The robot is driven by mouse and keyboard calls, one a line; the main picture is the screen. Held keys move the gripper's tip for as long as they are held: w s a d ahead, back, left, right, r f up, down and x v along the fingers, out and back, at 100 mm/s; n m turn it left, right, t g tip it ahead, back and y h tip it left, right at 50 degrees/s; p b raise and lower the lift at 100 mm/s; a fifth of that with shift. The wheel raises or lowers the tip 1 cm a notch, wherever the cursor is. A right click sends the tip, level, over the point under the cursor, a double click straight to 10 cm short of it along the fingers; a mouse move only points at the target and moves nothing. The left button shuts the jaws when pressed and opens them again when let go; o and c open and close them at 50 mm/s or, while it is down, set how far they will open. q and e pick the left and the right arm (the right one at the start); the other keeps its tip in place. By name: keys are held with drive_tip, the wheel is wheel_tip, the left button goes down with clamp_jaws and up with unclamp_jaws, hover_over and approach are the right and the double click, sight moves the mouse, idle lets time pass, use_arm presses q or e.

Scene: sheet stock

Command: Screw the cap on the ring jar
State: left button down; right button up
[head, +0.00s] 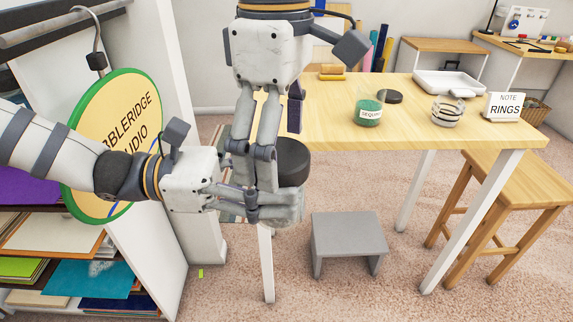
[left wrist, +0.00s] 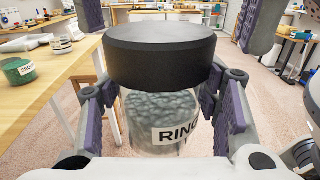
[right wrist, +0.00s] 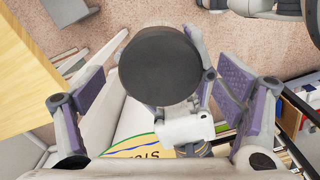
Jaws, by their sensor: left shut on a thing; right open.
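The ring jar (left wrist: 152,122) is clear glass with grey-green contents and a label reading "RIN…". My left gripper (head: 268,205) is shut on it and holds it upright, off the table. The wide black cap (left wrist: 160,52) sits on the jar's top; I cannot tell whether its thread is engaged. The cap also shows in the head view (head: 292,162), partly behind the fingers, and from above in the right wrist view (right wrist: 160,65). My right gripper (right wrist: 165,88) points down over the cap, open, with its fingers apart on either side. The jar body is mostly hidden in the head view.
The wooden table (head: 330,97) holds a sequin jar (head: 368,112), a loose black lid (head: 389,97), a banded jar (head: 448,111), a "NOTE RINGS" card (head: 505,107) and a white tray (head: 450,84). A grey step (head: 347,233) and stool (head: 515,185) stand below. A hanging sign (head: 117,140) is left.

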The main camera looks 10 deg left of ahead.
wheel_tip(320, 180, up, 12)
idle(0.5)
